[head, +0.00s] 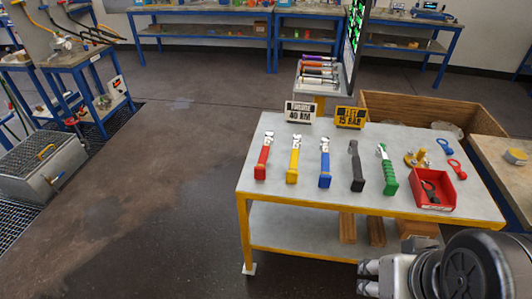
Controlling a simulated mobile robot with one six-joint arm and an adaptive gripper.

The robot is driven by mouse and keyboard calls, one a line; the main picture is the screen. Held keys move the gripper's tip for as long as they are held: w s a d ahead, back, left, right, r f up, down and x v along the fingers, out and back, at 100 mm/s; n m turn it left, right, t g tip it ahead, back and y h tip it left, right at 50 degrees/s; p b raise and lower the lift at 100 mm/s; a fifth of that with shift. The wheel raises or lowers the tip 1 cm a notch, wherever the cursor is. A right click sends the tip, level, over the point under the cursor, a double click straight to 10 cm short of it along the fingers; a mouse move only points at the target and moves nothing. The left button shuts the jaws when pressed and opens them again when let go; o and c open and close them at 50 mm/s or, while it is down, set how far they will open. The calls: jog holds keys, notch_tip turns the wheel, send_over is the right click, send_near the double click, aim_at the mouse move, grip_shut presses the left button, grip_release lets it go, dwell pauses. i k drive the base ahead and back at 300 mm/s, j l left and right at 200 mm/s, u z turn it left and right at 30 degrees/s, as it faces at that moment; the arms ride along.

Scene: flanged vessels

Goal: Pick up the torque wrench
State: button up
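Several wrench-like tools lie in a row on the grey-topped table (275,205): a red-handled one (263,160), a yellow one (294,160), a blue one (325,165), a black one (356,166) and a green one (387,170). I cannot tell which is the torque wrench. My gripper (369,278) is at the bottom, in front of and below the tabletop, apart from the tools. Its finger gap is too small to judge.
A red bin (433,190) with a dark part stands right of the tools, near brass fittings (417,158) and blue and red shackle-like pieces. A wooden crate (400,107) is behind the table. A cart (318,85) holds more tools.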

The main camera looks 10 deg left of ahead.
aim_at(260, 170)
jog(key=u, duration=4.7)
jog(key=z, duration=4.05)
jog(key=i+j, duration=0.25)
jog(key=i, duration=0.25)
jog(key=i+j, duration=0.2)
jog(key=i, duration=0.35)
jog(key=z, duration=0.05)
